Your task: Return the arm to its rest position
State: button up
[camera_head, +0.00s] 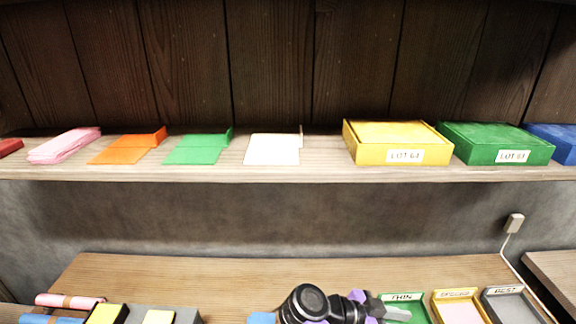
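My arm (308,302), black with purple parts, shows at the bottom edge of the head view, low over the wooden table (230,280). My gripper (392,311) is at its right end, beside the green labelled tray (405,298). Grey finger-like parts show there, but they are small and partly cut off, so I cannot tell whether they are open or shut. I see nothing clearly held. The rest of the arm is below the picture.
A shelf (240,173) above holds coloured sheets, a yellow box (397,143) and a green box (496,143). Yellow (440,311) and grey (488,305) trays stand at the table's right. Rolls (70,301) and small blocks lie left. The table between is mostly clear.

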jog(key=w+a+f+n+t+y, duration=0.2)
jog(key=w+a+n+t+y, duration=0.2)
jog(key=w+n+t, duration=0.3)
jog(key=s+a+f+n+t+y+b, duration=0.1)
jog(key=n+y, duration=0.1)
jog(key=n, duration=0.1)
jog(key=s+a+f+n+t+y, duration=0.2)
jog(key=y, duration=0.1)
jog(key=s+a+f+n+t+y+b, duration=0.1)
jog(key=s+f+n+t+y, duration=0.1)
jog(key=n, duration=0.1)
jog(key=shift+s+a+f+n+b, duration=0.1)
jog(key=shift+a+f+n+b, duration=0.2)
jog(key=shift+a+b, duration=0.1)
jog(key=s+d+r+b, duration=0.1)
jog(key=s+b, duration=0.1)
jog(key=s, duration=1)
jog(key=s+d+r+t+y+b, duration=0.1)
jog(key=s+r+b, duration=0.1)
jog(key=s, duration=1.1)
jog(key=s+d+r+y+b, duration=0.1)
jog(key=s+b, duration=0.2)
jog(key=s, duration=0.9)
jog(key=shift+s+d+r+t, duration=0.3)
jog(key=shift+s+d, duration=0.05)
